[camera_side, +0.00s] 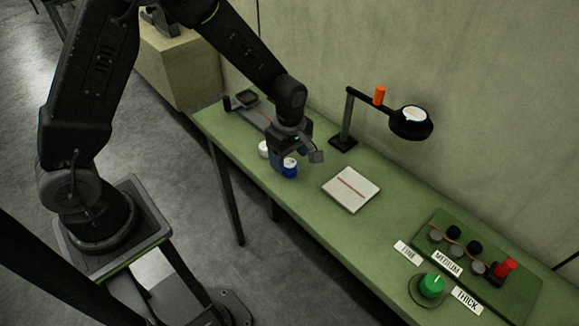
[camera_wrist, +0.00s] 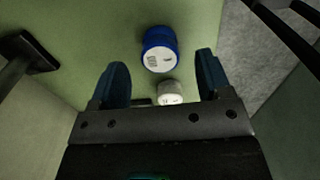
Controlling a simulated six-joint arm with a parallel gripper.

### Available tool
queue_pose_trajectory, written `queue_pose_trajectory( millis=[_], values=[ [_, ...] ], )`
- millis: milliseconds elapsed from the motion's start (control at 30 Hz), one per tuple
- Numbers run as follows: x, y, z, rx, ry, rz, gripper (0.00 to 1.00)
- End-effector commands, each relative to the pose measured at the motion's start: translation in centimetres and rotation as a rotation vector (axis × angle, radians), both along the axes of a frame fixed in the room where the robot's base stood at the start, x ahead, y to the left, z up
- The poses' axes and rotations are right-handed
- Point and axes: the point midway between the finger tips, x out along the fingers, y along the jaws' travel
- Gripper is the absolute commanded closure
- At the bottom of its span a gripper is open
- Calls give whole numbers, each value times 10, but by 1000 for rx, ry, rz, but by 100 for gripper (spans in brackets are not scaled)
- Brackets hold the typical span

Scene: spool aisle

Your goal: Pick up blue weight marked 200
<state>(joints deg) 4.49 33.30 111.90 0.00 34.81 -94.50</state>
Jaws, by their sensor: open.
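The blue weight (camera_side: 290,169) is a short blue cylinder with a white top, standing on the green table under my gripper. In the wrist view the blue weight (camera_wrist: 159,50) is ahead of the fingertips, roughly centred between them; its label is too small to read. My gripper (camera_wrist: 160,75) is open and empty, with a finger on each side. In the side view my gripper (camera_side: 297,160) hangs close above the blue weight and partly covers it. A white weight (camera_side: 264,149) stands just left of it, and shows in the wrist view (camera_wrist: 169,93) nearer the gripper body.
A white pad (camera_side: 351,188) with a red line lies right of the gripper. A black stand (camera_side: 348,120) with an orange piece (camera_side: 380,95) and round head rises behind. A green board (camera_side: 480,262) with knobs is far right. The wall is close behind the table.

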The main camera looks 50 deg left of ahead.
Motion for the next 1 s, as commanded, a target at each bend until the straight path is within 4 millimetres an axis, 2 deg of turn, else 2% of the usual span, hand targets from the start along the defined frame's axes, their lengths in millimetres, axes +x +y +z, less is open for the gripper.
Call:
queue_pose_trajectory(
  millis=[33,167,433,1000],
  values=[
    [-1,0,-9,0,4,0,29],
    [0,0,-21,0,1,0,29],
    [0,0,-23,0,-1,0,29],
    [0,0,-23,0,-1,0,83]
  ],
)
